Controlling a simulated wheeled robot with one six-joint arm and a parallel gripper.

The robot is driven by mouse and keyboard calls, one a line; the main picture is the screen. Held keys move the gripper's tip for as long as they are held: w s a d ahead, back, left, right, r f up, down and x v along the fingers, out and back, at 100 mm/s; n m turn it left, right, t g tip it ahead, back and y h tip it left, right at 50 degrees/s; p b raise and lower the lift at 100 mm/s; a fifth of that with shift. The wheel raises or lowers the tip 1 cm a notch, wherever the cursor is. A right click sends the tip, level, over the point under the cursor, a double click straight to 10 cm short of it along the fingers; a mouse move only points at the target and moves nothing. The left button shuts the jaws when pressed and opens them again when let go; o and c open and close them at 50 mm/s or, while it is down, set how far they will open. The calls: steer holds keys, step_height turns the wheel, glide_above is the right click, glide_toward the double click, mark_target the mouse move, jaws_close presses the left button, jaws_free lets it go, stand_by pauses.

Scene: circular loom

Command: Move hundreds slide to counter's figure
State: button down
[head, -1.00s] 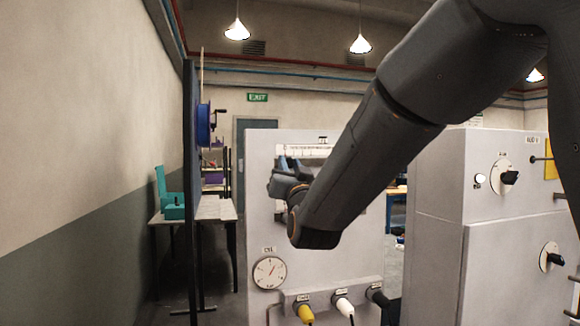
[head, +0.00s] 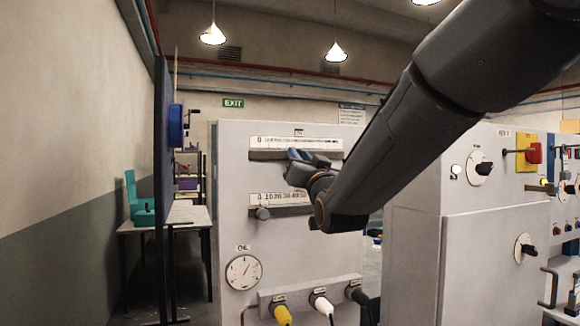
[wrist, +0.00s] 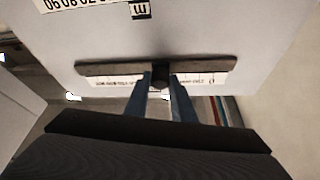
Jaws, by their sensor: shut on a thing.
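The upper slide (head: 270,155) is a dark rail with a numbered scale (head: 290,142) above it, on a pale grey cabinet. My gripper (head: 298,158) is at this rail, near its middle. In the wrist view my gripper (wrist: 160,84) is shut on the slide's dark knob (wrist: 160,70), on the rail (wrist: 110,68). The scale beyond is partly hidden by my fingers. The lower slide (head: 290,210) has its knob (head: 263,213) near the left end; my arm covers its right part. The tags are too small to read surely. I cannot make out a counter's figure.
A round dial (head: 244,271) is low on the cabinet (head: 232,220). Yellow (head: 282,314) and white (head: 324,306) plugs stick out below. A second cabinet with knobs (head: 480,168) stands right. A dark upright panel (head: 163,200) stands left.

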steer(key=shift+w+d, duration=0.15)
steer(key=shift+d, duration=0.2)
steer(key=c, duration=1.5)
jaws_free()
steer(key=shift+b+v, duration=1.3)
steer(key=shift+v, duration=2.65)
